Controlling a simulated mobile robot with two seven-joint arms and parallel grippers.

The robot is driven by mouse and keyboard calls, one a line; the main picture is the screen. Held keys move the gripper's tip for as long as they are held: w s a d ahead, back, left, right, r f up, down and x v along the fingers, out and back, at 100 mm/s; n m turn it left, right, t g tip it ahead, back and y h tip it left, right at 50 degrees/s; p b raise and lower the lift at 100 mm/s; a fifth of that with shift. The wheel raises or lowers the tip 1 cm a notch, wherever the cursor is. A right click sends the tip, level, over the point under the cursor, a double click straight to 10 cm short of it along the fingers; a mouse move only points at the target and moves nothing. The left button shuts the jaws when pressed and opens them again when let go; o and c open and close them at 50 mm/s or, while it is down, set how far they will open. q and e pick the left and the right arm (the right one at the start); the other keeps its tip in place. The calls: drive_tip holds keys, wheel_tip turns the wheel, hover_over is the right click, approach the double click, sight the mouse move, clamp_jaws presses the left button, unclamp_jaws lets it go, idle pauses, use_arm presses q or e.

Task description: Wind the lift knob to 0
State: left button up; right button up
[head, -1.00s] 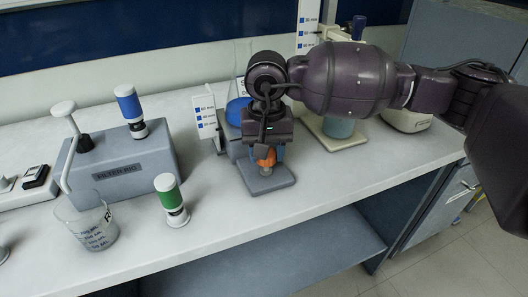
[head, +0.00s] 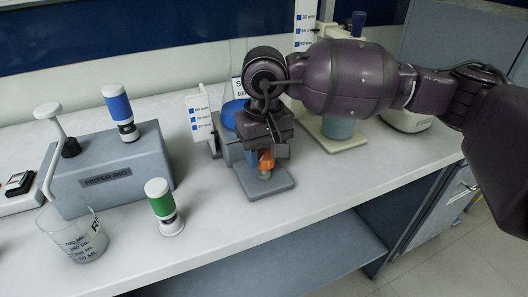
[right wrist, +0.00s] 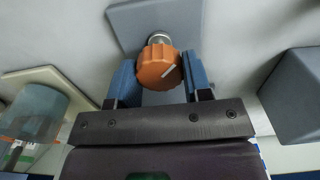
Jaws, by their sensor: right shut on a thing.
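The orange lift knob (head: 266,160) shows just under my right gripper (head: 265,150) in the head view, above a grey base plate (head: 279,186). In the right wrist view the ribbed knob (right wrist: 158,67) has a pale pointer line slanting up to the right. The blue fingers of my right gripper (right wrist: 159,78) stand on both sides of it, shut on the knob. A scale card (head: 200,119) with blue marks stands just left of the lift; its figures are too small to read surely. My left gripper is not in view.
A green-banded cartridge (head: 163,205) and a glass beaker (head: 75,236) stand near the bench's front edge. A second stand with a grey-blue jar (head: 338,127) is to the right.

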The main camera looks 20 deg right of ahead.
sight(264, 155)
drive_tip(key=o, duration=0.9)
drive_tip(key=shift+r, duration=0.15)
wheel_tip(264, 155, up, 11)
drive_tip(key=shift+f+p, duration=0.2)
drive_tip(key=shift+p, duration=0.45)
drive_tip(key=shift+s+f, duration=0.1)
